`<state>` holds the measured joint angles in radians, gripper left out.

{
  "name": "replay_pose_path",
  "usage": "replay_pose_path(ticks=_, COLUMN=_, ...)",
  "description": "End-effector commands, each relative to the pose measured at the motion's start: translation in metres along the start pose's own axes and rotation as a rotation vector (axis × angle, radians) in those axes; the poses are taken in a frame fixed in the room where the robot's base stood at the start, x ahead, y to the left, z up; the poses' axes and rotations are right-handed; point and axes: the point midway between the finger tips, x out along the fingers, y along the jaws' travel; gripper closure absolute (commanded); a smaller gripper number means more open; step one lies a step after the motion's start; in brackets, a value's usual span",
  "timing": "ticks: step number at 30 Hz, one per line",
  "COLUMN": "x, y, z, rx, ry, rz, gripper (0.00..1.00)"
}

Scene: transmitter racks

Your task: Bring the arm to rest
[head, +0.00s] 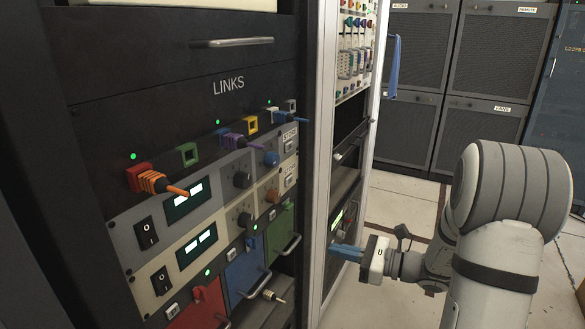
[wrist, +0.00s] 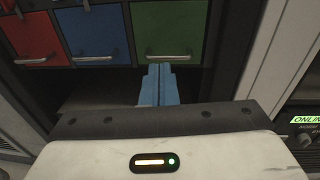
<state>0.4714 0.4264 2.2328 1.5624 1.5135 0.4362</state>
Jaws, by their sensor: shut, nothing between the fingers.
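My gripper (head: 347,252) is at the end of my grey-white arm, in front of the rack's right edge, low down. Its blue fingers are together with nothing between them. In the wrist view the shut fingers (wrist: 158,85) point toward the lower part of the rack, just below the handle of the green drawer (wrist: 172,35). I cannot tell if the fingertips touch anything.
The LINKS rack (head: 229,86) stands at the left, with an orange plug (head: 157,183) in a red socket. Red, blue (head: 244,275) and green drawers have protruding handles. Grey cabinets (head: 410,50) stand behind. Tiled floor (head: 398,205) is open between the rack and cabinets.

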Motion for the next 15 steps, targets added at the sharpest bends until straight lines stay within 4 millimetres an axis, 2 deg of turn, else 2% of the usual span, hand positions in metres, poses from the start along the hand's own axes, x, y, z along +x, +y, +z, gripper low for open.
replay_pose_path(ticks=1, x=0.006, y=0.015, z=0.028, rx=-0.049, ry=0.039, rz=0.057, gripper=1.00)
replay_pose_path(ticks=4, x=0.013, y=0.056, z=0.065, rx=-0.182, ry=0.154, rz=0.212, gripper=1.00)
replay_pose_path(ticks=7, x=0.012, y=0.099, z=0.098, rx=-0.354, ry=0.283, rz=0.386, gripper=1.00)
replay_pose_path(ticks=12, x=-0.010, y=0.155, z=0.144, rx=-0.679, ry=0.490, rz=0.669, gripper=1.00)
replay_pose_path(ticks=15, x=-0.032, y=0.175, z=0.171, rx=-0.888, ry=0.604, rz=0.828, gripper=1.00)
